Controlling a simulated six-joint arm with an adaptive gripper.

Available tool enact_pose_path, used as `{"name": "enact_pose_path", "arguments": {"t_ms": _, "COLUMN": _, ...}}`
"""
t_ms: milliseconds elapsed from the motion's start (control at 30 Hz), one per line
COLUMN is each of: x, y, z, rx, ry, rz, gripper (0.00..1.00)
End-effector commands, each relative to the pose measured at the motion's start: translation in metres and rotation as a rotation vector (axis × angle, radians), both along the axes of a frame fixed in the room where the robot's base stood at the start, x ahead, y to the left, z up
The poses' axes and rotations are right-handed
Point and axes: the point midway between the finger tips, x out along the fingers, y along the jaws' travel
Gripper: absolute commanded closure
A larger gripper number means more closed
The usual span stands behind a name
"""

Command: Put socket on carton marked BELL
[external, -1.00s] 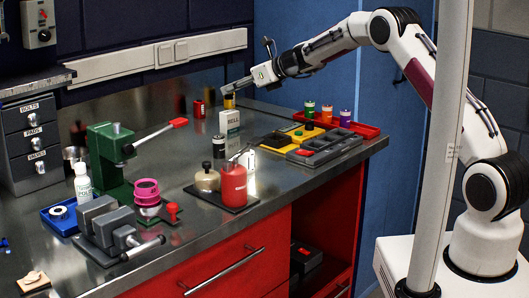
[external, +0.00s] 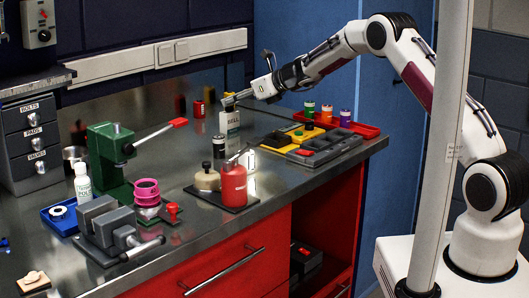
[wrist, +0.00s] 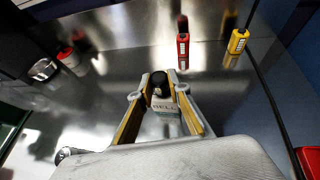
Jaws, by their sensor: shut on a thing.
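The white carton marked BELL (external: 230,124) stands upright on the bench in the external view. Its lettered face shows below my fingertips in the wrist view (wrist: 163,112). My gripper (external: 229,101) is at the top of the carton, and in the wrist view its fingers (wrist: 158,92) are shut on a small dark, round-topped piece, which looks like the socket (wrist: 158,83). The socket is directly over or at the carton's top. I cannot tell whether it touches, and the fingers hide it in the external view.
A red container (wrist: 183,45) and a yellow container (wrist: 238,40) stand behind the carton. A red canister (external: 233,184) and a beige pot (external: 207,178) stand in front of it. The grey and yellow trays (external: 325,148) lie to its right.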

Motion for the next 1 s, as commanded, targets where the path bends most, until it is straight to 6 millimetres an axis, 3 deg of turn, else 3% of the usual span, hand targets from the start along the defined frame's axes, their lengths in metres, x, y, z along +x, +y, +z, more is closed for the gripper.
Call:
{"name": "enact_pose_path", "arguments": {"t_ms": 167, "x": 0.0, "y": 0.0, "z": -0.003, "rx": 0.0, "ry": 0.0, "rz": 0.0, "gripper": 1.0}}
{"name": "enact_pose_path", "arguments": {"t_ms": 200, "x": 0.0, "y": 0.0, "z": -0.003, "rx": 0.0, "ry": 0.0, "rz": 0.0, "gripper": 0.72}}
{"name": "enact_pose_path", "arguments": {"t_ms": 233, "x": 0.0, "y": 0.0, "z": -0.003, "rx": 0.0, "ry": 0.0, "rz": 0.0, "gripper": 0.66}}
{"name": "enact_pose_path", "arguments": {"t_ms": 767, "x": 0.0, "y": 0.0, "z": 0.001, "rx": 0.001, "ry": -0.001, "rz": 0.0, "gripper": 0.66}}
{"name": "enact_pose_path", "arguments": {"t_ms": 1000, "x": -0.007, "y": -0.011, "z": 0.007, "rx": 0.0, "ry": 0.0, "rz": -0.001, "gripper": 0.66}}
